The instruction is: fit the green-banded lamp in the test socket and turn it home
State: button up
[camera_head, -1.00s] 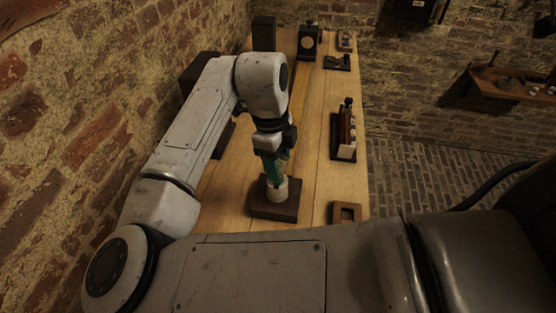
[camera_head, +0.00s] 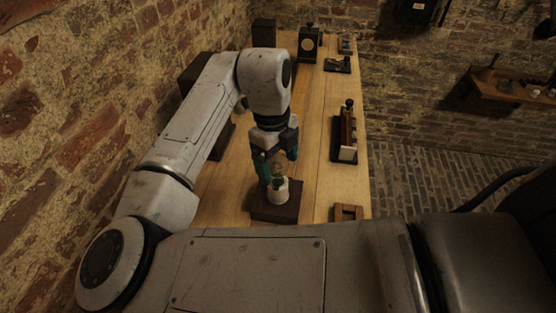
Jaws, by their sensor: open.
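The test socket is a pale round holder (camera_head: 279,195) on a dark wooden block (camera_head: 270,213) on the table. A small lamp with a clear bulb and some green low on it (camera_head: 278,183) stands in the socket and looks upright. How deep it sits I cannot tell. My gripper (camera_head: 277,172) is open, with its green fingers apart just above and around the lamp. The left finger hides part of the socket's far side.
A wooden table (camera_head: 300,200) runs away from me, with a brick wall on the left. To the right stand a rack (camera_head: 347,140) and a small wooden frame (camera_head: 348,212). Dark boxes and instruments (camera_head: 308,43) stand at the far end.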

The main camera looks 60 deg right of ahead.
jog(key=r, duration=0.3)
jog(key=w+r, duration=0.1)
jog(key=r, duration=0.6)
jog(key=shift+w+d+r, duration=0.1)
jog(key=shift+w+r, duration=0.05)
jog(key=shift+r, duration=0.2)
